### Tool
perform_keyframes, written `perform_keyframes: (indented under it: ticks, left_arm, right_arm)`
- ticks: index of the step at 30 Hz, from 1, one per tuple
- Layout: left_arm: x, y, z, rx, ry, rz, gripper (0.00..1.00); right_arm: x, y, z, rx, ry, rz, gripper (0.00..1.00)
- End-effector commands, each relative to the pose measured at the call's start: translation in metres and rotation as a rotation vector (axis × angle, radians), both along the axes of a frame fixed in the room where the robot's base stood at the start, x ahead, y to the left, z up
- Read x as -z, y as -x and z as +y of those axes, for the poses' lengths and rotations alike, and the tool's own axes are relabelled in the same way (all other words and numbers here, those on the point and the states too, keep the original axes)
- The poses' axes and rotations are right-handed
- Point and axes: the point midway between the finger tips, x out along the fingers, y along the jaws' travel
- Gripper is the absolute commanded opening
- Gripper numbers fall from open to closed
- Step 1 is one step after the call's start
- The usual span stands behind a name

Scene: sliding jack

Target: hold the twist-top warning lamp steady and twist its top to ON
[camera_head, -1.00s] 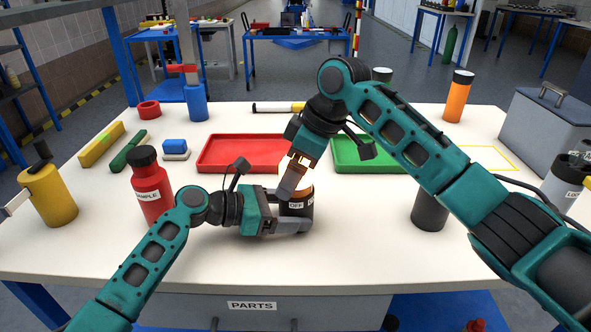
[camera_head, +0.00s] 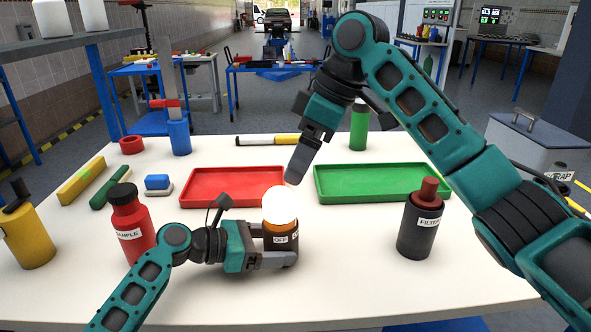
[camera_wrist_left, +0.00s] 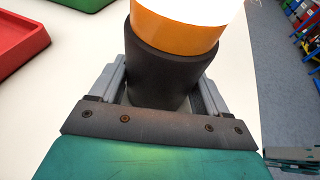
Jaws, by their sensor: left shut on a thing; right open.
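The warning lamp (camera_head: 281,215) stands upright on the white table, with a dark base, an orange band and a dome glowing bright white. An OFF label shows on its base, with part of another label at the right edge. My left gripper (camera_head: 277,259) is shut around the dark base from the left. The left wrist view shows the base (camera_wrist_left: 165,70) between both fingers, with the orange band and glowing top above. My right gripper (camera_head: 298,165) is open, above the lamp and apart from its dome; its far finger is hard to make out.
A red tray (camera_head: 190,203) and a green tray (camera_head: 322,199) lie behind the lamp. A red SAMPLE bottle (camera_head: 127,222) stands left, near my left arm. A dark FILTER canister (camera_head: 419,232) stands right. The table front is clear.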

Motion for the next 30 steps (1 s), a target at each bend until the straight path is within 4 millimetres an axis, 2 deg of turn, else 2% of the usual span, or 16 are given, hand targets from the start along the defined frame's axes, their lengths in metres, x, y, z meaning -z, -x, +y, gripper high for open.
perform_keyframes:
  ticks: [11,12,19,26,30]
  left_arm:
    - [-0.0002,-0.0002,0.0001,0.000,0.000,0.000,0.52]
    - [-0.0002,-0.0002,0.0001,0.000,0.000,0.000,0.77]
    - [-0.0002,-0.0002,0.0001,0.000,0.000,0.000,0.99]
    - [-0.0002,0.0000,0.0004,0.000,0.000,0.000,1.00]
    - [-0.0029,0.0022,0.0089,-0.001,0.000,0.000,1.00]
  right_arm:
    - [-0.0023,0.0004,-0.0010,0.000,0.000,0.000,0.90]
    - [-0.0022,0.0003,-0.0010,0.000,0.000,0.000,0.90]
    - [-0.0020,0.0004,-0.0009,0.000,0.000,0.000,0.90]
    - [-0.0019,0.0003,-0.0007,0.000,0.000,0.001,0.90]
    - [-0.0019,0.0004,-0.0007,0.000,0.000,0.001,0.90]
